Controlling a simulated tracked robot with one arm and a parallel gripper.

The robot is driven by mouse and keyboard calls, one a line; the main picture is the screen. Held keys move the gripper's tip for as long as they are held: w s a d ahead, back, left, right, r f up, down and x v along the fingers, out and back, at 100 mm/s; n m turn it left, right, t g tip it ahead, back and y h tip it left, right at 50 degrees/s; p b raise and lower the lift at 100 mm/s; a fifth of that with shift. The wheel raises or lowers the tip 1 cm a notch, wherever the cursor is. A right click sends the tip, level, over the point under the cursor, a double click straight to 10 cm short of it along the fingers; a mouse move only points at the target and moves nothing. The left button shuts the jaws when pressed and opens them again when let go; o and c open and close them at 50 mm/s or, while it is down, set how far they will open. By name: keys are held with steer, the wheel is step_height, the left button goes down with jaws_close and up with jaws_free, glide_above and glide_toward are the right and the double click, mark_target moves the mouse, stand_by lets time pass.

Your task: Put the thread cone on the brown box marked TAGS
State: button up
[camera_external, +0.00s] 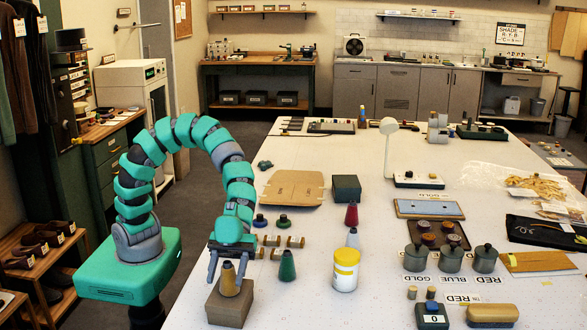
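A brown box (229,309) stands at the near left edge of the white table; no TAGS marking is legible on it. An ochre thread cone (229,282) stands upright on top of the box. My gripper (230,275) points down over the cone with its fingers spread wide, one on each side and apart from it. Other cones stand on the table to the right: a dark green one (287,267), a dark red one (351,215) and a pale grey one (352,238).
Several small spools (295,242) lie behind the green cone. A flat cardboard piece (292,188) and a dark green box (346,188) are farther back. The table front between box and tub is clear.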

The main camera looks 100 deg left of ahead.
steer(key=shift+r, duration=0.1)
steer(key=shift+a+r, duration=0.1)
steer(key=shift+a, duration=0.15)
steer(key=v, duration=1.1)
steer(key=shift+a, duration=0.3)
